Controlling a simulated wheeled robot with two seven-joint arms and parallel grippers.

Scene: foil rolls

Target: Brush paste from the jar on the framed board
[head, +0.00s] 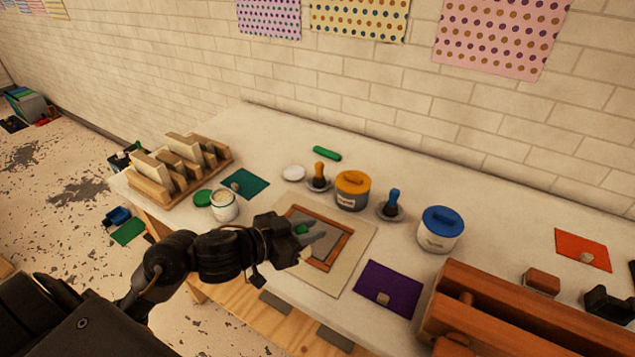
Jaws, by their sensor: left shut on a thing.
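My left gripper (308,241) is over the framed board (349,243), shut on a small green-handled thing (302,229), apparently a brush. The gripper hides its lower end, so I cannot tell if it touches the board. The board has a brown wooden frame around a grey panel and lies flat on a cream sheet (363,226). An open white jar (224,208) stands to the left, behind my left forearm, with a green lid (203,198) beside it. Whether paste is on the board cannot be made out. My right gripper is not in view.
Orange (352,190) and blue (440,229) lidded jars stand behind and right. Orange (319,176) and blue (391,203) brushes stand on small dishes. A wooden rack (178,170) is at left, a purple card (387,288) in front, and a brown wooden box (530,320) at right.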

